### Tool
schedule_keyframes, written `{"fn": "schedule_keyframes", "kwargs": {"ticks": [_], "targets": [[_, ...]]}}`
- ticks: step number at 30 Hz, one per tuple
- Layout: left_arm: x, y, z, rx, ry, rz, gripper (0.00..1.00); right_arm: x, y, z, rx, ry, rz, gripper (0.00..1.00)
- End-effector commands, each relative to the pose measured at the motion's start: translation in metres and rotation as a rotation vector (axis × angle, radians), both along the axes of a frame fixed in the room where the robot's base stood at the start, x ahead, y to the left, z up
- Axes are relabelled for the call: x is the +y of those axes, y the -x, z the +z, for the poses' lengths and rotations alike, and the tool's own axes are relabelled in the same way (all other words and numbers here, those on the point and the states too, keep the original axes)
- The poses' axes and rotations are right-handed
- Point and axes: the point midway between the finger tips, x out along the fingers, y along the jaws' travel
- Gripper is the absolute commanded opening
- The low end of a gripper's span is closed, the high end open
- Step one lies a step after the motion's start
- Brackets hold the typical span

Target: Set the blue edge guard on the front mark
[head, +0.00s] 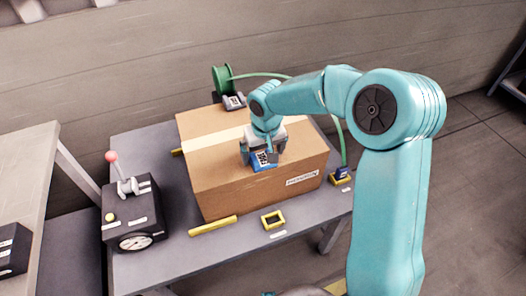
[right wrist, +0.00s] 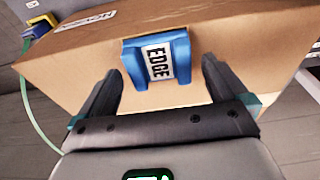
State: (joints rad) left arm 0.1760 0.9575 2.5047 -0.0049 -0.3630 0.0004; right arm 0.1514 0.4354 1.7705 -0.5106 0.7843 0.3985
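The blue edge guard (head: 264,161), with a white EDGE label, is at the top front edge of the cardboard box (head: 228,186). In the right wrist view the guard (right wrist: 158,62) sits against the box edge, between my right gripper's fingers. The right gripper (right wrist: 162,68) is open, with a gap between each finger and the guard. In the head view this gripper (head: 262,160) is over the front edge of the box, partly hiding the guard. No front mark shows clearly on the box. My left gripper is not in view.
A green strap runs from a reel (head: 222,80) behind the box to a blue-and-yellow buckle (head: 341,175) at right. A yellow bar (head: 212,226) and yellow frame (head: 273,220) lie in front. A dark lever unit with a gauge (head: 132,213) stands left.

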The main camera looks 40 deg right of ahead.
Motion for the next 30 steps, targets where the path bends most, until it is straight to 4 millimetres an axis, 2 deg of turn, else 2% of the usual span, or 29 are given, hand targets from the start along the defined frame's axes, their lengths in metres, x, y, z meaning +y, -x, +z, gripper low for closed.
{"fn": "schedule_keyframes", "kwargs": {"ticks": [6, 10, 24, 30], "targets": [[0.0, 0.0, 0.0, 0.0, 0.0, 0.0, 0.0, 0.0, 0.001, 0.001, 0.002, 0.0, 0.0, 1.0], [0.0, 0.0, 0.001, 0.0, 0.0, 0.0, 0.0, 0.001, 0.002, 0.015, -0.002, 0.0, 0.0, 1.0], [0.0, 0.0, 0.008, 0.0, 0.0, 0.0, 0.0, 0.005, 0.019, 0.131, -0.003, 0.0, 0.001, 1.0], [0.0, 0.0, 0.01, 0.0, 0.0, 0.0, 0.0, 0.006, 0.024, 0.156, -0.001, 0.0, 0.001, 1.0]]}}
